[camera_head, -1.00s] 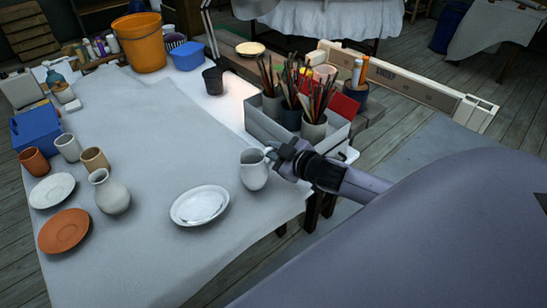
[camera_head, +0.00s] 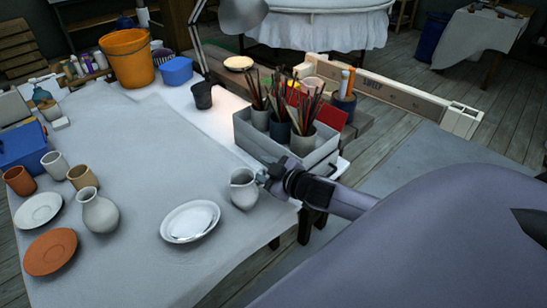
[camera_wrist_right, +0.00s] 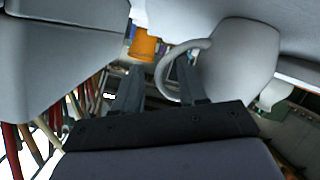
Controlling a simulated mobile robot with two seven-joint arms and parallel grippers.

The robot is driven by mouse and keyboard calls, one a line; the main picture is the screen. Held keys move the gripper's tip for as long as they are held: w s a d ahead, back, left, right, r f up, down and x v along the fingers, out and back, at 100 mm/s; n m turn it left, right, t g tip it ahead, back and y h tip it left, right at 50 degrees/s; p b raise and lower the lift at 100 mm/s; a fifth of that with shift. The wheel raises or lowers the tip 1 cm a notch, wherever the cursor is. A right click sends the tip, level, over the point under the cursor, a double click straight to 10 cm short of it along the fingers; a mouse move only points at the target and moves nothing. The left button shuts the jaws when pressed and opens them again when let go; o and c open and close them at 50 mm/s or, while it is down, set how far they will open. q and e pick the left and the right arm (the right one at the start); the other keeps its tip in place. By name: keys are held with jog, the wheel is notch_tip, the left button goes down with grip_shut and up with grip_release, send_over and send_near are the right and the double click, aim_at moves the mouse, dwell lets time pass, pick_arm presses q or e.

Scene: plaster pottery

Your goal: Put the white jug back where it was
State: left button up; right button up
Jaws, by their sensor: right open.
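The white jug (camera_head: 244,190) stands upright on the cloth-covered table near its right edge, just right of a white oval plate (camera_head: 190,222). My right gripper (camera_head: 264,178) is at the jug's right side, by its handle. In the right wrist view the jug (camera_wrist_right: 240,60) is large at upper right, and its looped handle reaches toward the open fingers of my right gripper (camera_wrist_right: 160,88). Whether the fingers touch the handle I cannot tell. My left gripper is not in view.
A grey box (camera_head: 262,146) holding pots of brushes stands close behind my right gripper. A pale vase (camera_head: 100,213), several cups and an orange plate (camera_head: 50,251) are at left. The table middle is clear cloth.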

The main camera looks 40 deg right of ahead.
jog(key=a+v, duration=0.1)
jog(key=v, duration=1.1)
jog(key=s+a+f+m+g, duration=0.2)
jog(key=s+a+f, duration=0.3)
jog(key=a+f, duration=0.2)
jog(key=s+a+f+m+g+y, duration=0.1)
jog(key=s+a+f+m, duration=0.1)
jog(key=s+a+f, duration=0.3)
notch_tip(320, 180, down, 3)
jog(key=a, duration=0.2)
jog(key=shift+s+a+r+g, duration=0.15)
jog(key=shift+s+a+g, duration=0.15)
jog(key=shift+s+g, duration=0.1)
